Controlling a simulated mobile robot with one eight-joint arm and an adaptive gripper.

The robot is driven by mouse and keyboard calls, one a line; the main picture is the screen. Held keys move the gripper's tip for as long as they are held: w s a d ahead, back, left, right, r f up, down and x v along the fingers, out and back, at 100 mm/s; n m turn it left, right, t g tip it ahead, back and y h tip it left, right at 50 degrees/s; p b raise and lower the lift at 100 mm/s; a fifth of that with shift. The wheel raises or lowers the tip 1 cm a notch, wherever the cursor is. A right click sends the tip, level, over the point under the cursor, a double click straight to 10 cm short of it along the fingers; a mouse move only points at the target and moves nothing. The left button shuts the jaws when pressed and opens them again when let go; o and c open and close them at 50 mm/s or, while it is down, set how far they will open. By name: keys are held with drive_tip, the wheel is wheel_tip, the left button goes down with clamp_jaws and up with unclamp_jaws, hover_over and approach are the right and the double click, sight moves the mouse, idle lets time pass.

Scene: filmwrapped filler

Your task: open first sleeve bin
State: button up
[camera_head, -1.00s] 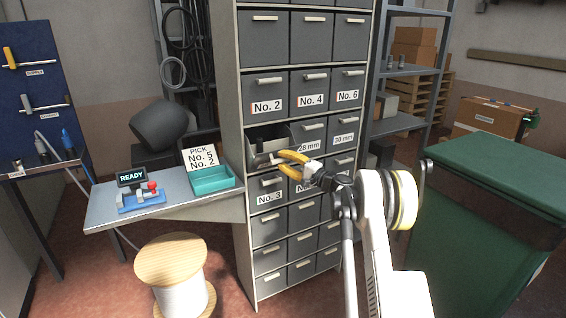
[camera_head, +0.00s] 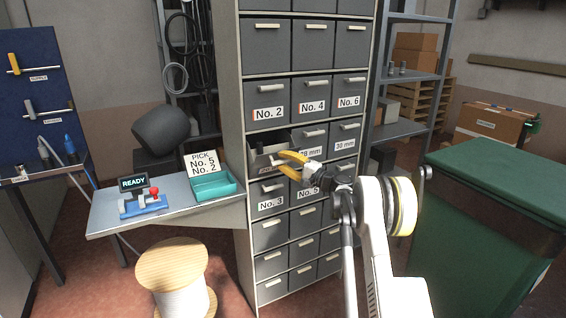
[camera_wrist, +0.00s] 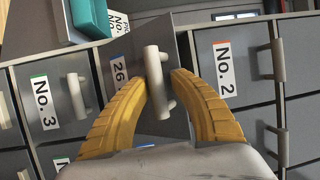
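The first sleeve bin (camera_head: 261,160) is the left drawer of the rack's middle row, beside the 28 mm and 30 mm bins. It stands partly pulled out, with its dark inside showing at the top. My gripper (camera_head: 284,164) is at its front. In the wrist view, the yellow fingers (camera_wrist: 159,82) are closed on either side of the bin's pale handle (camera_wrist: 154,62), close against it. The bin's front label (camera_wrist: 119,70) reads 26 there, its rest hidden by a finger.
Bin No. 2 (camera_head: 268,101) is above and bin No. 3 (camera_head: 270,191) below. A side table (camera_head: 120,205) with a teal tray (camera_head: 214,187) stands left of the rack. A wooden spool (camera_head: 172,262) is in front of it. A green container (camera_head: 490,230) stands at right.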

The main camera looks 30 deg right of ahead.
drive_tip(key=shift+s+d, duration=0.1)
drive_tip(key=v, duration=1.1)
drive_tip(key=shift+s, duration=0.35)
